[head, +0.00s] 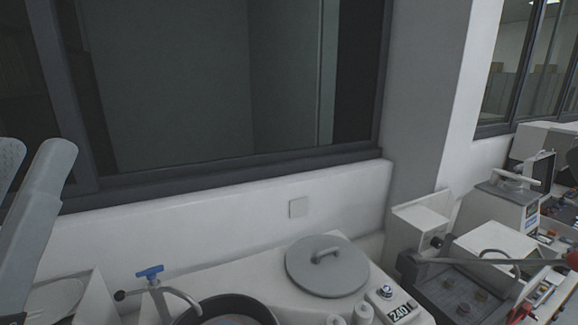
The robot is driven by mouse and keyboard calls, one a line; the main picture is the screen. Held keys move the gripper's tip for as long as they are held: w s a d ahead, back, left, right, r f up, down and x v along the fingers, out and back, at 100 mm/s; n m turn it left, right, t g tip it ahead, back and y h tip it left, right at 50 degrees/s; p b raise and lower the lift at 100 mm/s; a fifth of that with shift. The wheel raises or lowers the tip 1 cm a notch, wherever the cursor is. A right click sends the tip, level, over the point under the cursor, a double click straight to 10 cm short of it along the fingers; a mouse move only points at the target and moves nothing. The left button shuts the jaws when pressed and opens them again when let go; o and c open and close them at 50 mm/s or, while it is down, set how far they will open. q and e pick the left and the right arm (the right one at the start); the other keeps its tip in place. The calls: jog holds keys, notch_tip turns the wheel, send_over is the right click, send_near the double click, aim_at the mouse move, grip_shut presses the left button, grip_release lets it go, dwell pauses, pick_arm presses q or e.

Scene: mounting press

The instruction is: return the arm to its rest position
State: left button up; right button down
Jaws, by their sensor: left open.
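My left gripper (32,152) is at the left edge, raised in front of the wall and the dark window. Its two pale grey fingers point up and stand apart, with nothing seen between them. One finger is partly cut off by the picture edge. It is clear of the bench machines. My right gripper is not in view. I cannot tell which machine is the mounting press.
A white machine with a round grey lid (327,265), a black-rimmed bowl (228,311) and a blue-handled tap (150,272) stands below. At right are a control box (497,245) and a lever with a red knob (572,258). Space before the window is free.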

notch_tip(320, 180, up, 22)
jog(key=p, duration=1.9)
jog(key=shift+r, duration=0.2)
